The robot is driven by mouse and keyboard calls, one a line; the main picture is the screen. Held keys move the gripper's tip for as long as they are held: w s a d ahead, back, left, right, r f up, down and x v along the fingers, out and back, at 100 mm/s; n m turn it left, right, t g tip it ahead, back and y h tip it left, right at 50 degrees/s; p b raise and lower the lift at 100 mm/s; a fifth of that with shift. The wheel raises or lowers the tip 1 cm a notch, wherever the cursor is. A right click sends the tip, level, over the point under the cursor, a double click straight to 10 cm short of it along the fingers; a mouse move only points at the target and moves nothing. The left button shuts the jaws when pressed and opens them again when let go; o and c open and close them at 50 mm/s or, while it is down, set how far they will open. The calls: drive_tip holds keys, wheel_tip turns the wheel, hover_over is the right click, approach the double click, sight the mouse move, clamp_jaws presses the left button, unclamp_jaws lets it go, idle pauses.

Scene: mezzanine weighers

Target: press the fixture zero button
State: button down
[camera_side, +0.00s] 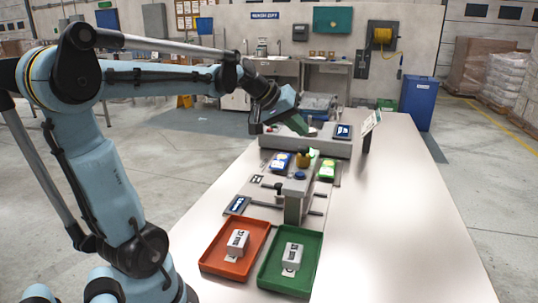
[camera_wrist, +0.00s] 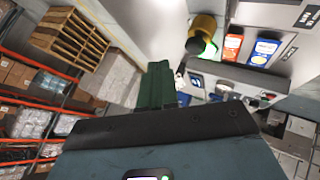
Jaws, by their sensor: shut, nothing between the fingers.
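My gripper (camera_side: 299,125) is shut and empty, with dark green fingers angled down over the back part of the weighing fixture (camera_side: 292,208) in the side view. Whether its tips touch anything there is unclear. In the wrist view my gripper (camera_wrist: 157,82) points up the picture, its fingers together. A round blue button (camera_side: 300,175) sits on top of the fixture's grey post, nearer the camera than my fingertips and clear of them. I cannot read any label on it, so I cannot tell if it is the zero button.
A red tray (camera_side: 211,265) and a green tray (camera_side: 263,278) each hold a white block at the table's front. A display (camera_side: 371,123) stands right; the table's right side is clear.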

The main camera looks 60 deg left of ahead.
sight(296, 174)
drive_tip(key=shift+f, duration=4.4)
drive_tip(key=shift+f, duration=0.1)
drive_tip(key=shift+f, duration=0.35)
drive_tip(key=shift+f, duration=0.4)
drive_tip(key=shift+r, duration=0.85)
